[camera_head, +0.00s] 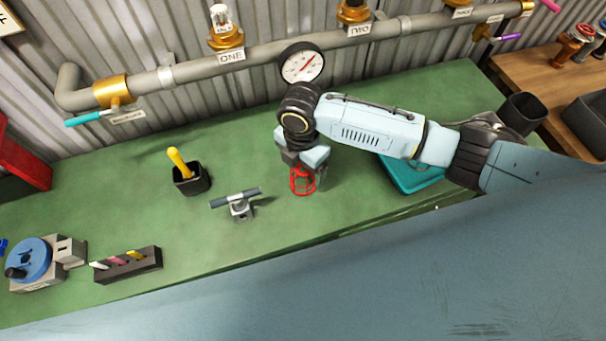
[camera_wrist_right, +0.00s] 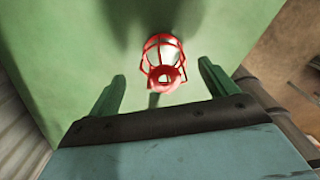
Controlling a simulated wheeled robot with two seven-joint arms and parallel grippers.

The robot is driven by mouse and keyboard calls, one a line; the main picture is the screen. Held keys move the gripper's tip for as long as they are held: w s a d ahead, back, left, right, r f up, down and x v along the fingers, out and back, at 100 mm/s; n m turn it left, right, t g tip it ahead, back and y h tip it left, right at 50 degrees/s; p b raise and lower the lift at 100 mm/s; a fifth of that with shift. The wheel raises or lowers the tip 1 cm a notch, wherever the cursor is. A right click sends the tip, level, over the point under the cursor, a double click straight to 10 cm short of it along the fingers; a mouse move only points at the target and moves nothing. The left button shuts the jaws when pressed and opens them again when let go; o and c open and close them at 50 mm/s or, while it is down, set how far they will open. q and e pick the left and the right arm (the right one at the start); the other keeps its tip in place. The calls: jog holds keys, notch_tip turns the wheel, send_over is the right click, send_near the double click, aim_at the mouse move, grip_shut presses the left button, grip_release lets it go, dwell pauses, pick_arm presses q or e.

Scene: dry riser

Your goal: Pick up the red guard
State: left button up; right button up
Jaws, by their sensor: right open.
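The red guard (camera_head: 302,182) is a small wire cage with a ring at one end, at the green bench top. In the right wrist view the red guard (camera_wrist_right: 163,62) shows a pale inside and lies between the two fingers, with a visible gap to each. My right gripper (camera_head: 306,168) points down over the guard from above; its fingers (camera_wrist_right: 161,72) are open and hold nothing. In the head view the gripper partly hides the guard's top. My left gripper is in neither view.
A grey T-handled fitting (camera_head: 238,203) stands left of the guard, and a black cup with a yellow handle (camera_head: 190,180) beyond it. A teal tray (camera_head: 415,178) lies to the right under my arm. A pipe with a gauge (camera_head: 301,64) runs along the back wall.

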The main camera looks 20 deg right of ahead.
aim_at(304, 184)
jog(key=f, duration=0.5)
jog(key=shift+s+d+f, duration=0.15)
jog(key=shift+s+d, duration=0.05)
jog(key=c, duration=1.1)
